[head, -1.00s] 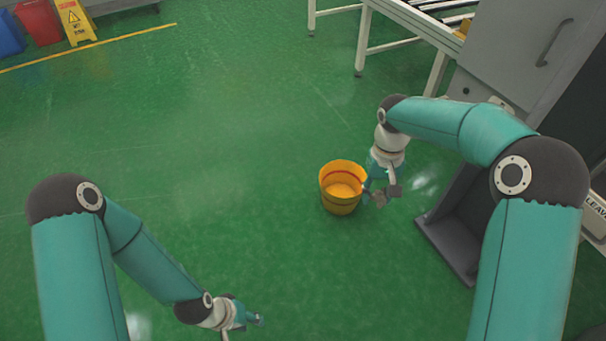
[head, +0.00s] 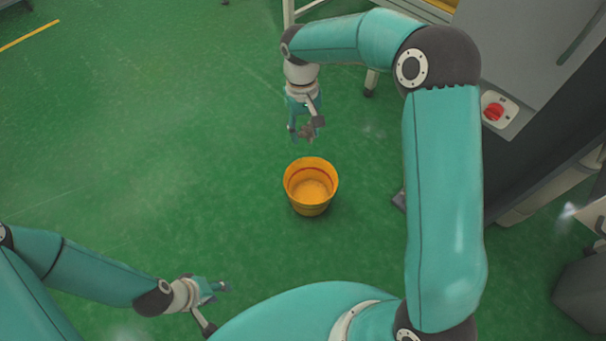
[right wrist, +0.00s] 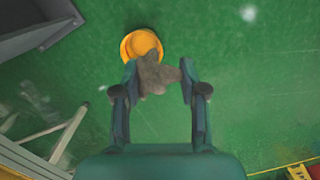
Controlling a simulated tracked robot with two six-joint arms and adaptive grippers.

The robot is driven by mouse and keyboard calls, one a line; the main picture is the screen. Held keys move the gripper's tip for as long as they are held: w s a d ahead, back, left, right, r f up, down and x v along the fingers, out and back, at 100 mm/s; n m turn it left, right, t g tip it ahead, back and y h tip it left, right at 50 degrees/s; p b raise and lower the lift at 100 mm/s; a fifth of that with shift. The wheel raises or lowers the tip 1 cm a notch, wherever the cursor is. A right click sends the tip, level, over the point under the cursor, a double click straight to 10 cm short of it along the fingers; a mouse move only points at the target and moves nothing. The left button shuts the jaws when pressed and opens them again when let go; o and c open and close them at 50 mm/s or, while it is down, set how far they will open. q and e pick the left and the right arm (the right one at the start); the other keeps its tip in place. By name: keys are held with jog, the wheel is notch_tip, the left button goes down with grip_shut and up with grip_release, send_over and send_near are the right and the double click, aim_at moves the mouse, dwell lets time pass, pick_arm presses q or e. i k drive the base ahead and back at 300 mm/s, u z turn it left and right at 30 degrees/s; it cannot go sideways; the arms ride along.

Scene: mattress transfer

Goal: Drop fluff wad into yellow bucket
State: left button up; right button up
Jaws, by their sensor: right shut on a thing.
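The yellow bucket (head: 311,203) stands upright on the green floor, and its visible inside looks empty. My right gripper (head: 305,132) is above the floor, behind the bucket in the head view and apart from it. It is shut on the grey-brown fluff wad (head: 309,129). In the right wrist view the fluff wad (right wrist: 156,76) sits between the fingertips, and the bucket (right wrist: 140,46) shows beyond it, partly hidden by it. My left gripper (head: 218,288) is low at the left, away from the bucket; its fingers are too small to read.
Open green floor (head: 150,170) lies left of the bucket. A grey cabinet (head: 530,60) with a red knob (head: 494,111) stands at the right. White table legs show at the top.

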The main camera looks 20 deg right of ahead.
aim_at(312, 196)
jog(key=z, duration=0.2)
jog(key=i, duration=0.85)
jog(key=z, duration=0.4)
